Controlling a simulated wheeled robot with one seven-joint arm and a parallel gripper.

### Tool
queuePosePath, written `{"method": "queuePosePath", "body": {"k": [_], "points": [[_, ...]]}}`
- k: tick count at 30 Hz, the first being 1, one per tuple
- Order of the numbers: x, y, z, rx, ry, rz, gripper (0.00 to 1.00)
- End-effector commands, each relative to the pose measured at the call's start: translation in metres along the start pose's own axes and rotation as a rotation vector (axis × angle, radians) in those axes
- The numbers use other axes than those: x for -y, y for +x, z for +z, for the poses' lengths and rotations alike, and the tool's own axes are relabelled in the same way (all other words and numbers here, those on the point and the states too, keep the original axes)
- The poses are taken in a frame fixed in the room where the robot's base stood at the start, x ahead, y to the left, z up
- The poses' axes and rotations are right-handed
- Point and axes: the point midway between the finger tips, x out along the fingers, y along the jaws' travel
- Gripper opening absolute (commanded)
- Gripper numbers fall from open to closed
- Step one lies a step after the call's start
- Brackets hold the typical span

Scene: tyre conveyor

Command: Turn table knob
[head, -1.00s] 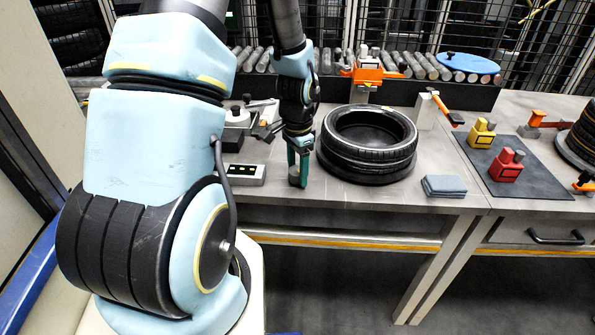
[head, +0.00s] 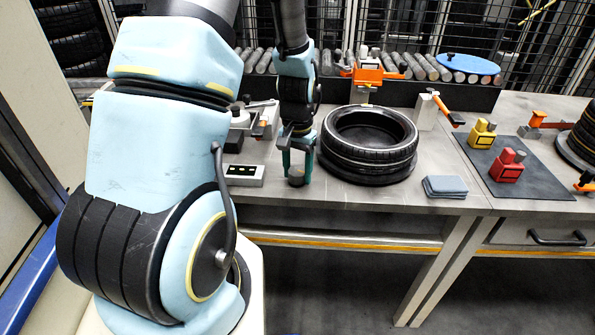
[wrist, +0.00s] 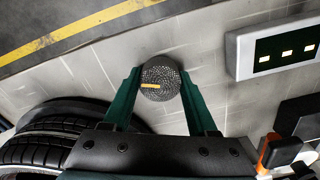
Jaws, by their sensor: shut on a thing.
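The table knob is a dark, round, knurled knob with a yellow mark on top. It stands on the table near the front edge, seen in the wrist view (wrist: 160,80) and in the head view (head: 297,177). My gripper (head: 298,168) points down over it, its green fingers on either side of the knob, also clear in the wrist view (wrist: 160,88). The fingers are shut on the knob. In the wrist view the yellow mark lies nearly level across the picture.
A stacked tyre (head: 368,150) stands close to the right of my gripper. A grey box with lit bars (head: 243,174) sits to the left. Grey cloths (head: 445,187) and a dark mat with a red block (head: 508,166) and a yellow block (head: 482,133) lie farther right.

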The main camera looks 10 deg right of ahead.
Motion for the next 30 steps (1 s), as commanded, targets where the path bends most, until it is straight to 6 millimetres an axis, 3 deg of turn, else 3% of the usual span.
{"method": "queuePosePath", "body": {"k": [11,12,20,30], "points": [[0.0001,-0.0003,-0.0003,-0.001,-0.004,0.000,0.03],[0.0001,-0.0004,-0.0003,-0.001,-0.003,0.000,0.61],[0.0001,-0.0002,-0.0002,0.000,-0.003,0.000,0.89],[0.0001,-0.0056,-0.0005,-0.001,-0.003,0.000,0.89]]}}
